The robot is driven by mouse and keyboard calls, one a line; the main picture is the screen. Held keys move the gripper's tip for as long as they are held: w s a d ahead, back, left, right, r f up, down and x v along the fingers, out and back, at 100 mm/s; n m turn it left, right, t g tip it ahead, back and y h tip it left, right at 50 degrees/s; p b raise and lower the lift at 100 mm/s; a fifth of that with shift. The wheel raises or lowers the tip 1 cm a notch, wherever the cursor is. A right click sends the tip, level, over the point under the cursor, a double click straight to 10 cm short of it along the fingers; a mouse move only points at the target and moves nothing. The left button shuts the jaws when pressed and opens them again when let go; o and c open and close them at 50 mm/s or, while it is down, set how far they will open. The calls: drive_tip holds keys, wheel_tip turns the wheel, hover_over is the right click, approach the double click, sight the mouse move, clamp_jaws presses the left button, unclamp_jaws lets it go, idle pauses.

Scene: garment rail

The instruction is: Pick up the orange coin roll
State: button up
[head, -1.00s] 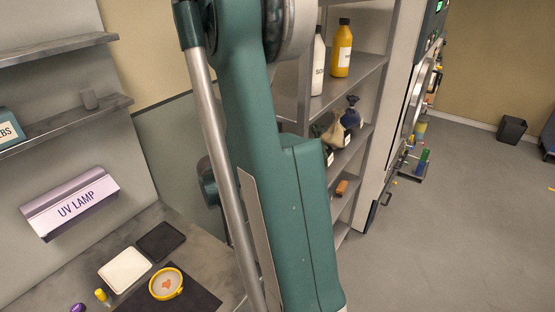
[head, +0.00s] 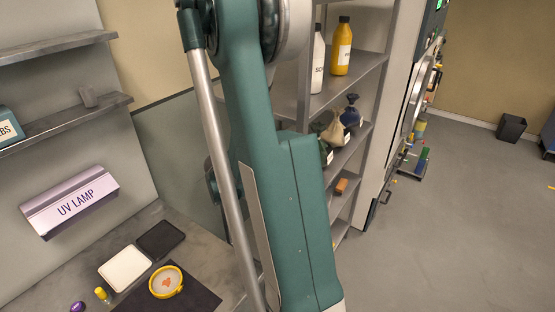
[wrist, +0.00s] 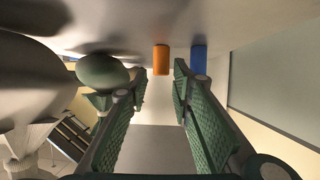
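The orange coin roll (wrist: 161,59) shows in the wrist view as a short orange cylinder against a grey surface near the top of the picture. My gripper (wrist: 158,78) is open, with its green padded fingers pointing toward the roll. The roll appears between and beyond the fingertips, and nothing is held. A blue roll (wrist: 199,58) is just right of the orange one, beyond the right fingertip. In the head view my arm hides the gripper, and I cannot make out the roll there for certain.
A dark green rounded object (wrist: 102,72) is close to the left finger in the wrist view. In the head view, a shelf unit (head: 357,73) holds bottles, sacks (head: 350,112) and an orange block (head: 341,186). A bench with trays (head: 125,268) is at lower left.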

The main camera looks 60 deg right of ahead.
drive_tip(key=shift+d, duration=0.15)
drive_tip(key=shift+x, duration=2.45)
drive_tip(key=shift+w, duration=0.1)
drive_tip(key=shift+c, duration=0.5)
drive_tip(key=c, duration=0.6)
